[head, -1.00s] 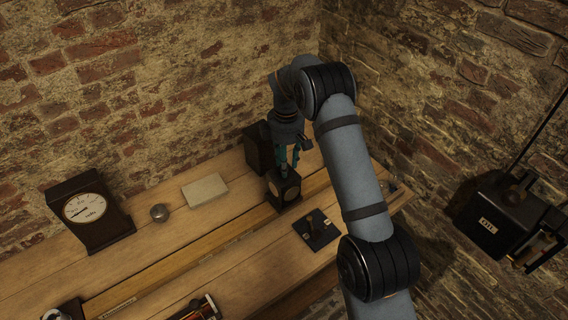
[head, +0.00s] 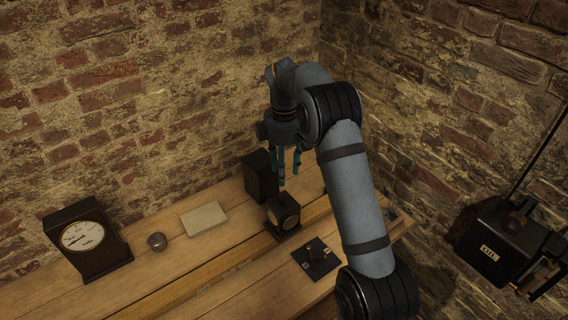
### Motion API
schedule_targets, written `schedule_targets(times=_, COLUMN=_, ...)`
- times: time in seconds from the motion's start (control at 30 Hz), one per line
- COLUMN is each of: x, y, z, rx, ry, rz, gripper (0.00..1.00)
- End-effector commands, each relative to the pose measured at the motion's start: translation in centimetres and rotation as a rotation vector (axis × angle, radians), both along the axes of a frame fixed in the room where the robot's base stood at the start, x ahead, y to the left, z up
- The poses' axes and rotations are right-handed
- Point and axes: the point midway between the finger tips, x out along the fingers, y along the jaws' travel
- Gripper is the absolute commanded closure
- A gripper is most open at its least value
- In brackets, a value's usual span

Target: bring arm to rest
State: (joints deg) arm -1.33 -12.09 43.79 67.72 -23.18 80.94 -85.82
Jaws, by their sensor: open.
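My gripper (head: 287,172) hangs fingers-down over the far right part of the wooden bench (head: 205,260). Its teal fingers are apart, with nothing seen held between them. It appears above and behind a small dark box with a round face (head: 283,214), and to the right of a taller dark block (head: 261,176). My arm reaches in from the lower right, bent at the elbow.
A dial meter (head: 86,238) stands at the left. A round metal knob (head: 157,241) and a pale flat block (head: 203,218) lie mid-bench. A black switch plate (head: 315,258) is at the front right. A black wall box (head: 500,245) hangs at the right; brick walls stand behind.

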Motion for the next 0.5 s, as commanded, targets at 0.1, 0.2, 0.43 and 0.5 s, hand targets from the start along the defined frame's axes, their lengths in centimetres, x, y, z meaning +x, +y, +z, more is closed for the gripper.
schedule_targets(times=0.1, x=0.1, y=0.0, z=1.5, rx=0.0, ry=-0.002, rz=0.001, gripper=0.58)
schedule_targets(times=0.2, x=0.0, y=0.0, z=2.1, rx=-0.001, ry=-0.001, rz=0.0, gripper=0.58)
schedule_targets(times=0.43, x=0.0, y=0.0, z=2.3, rx=-0.001, ry=0.001, rz=0.0, gripper=0.58)
schedule_targets(times=0.5, x=0.0, y=0.0, z=2.3, rx=-0.001, ry=0.001, rz=0.0, gripper=0.58)
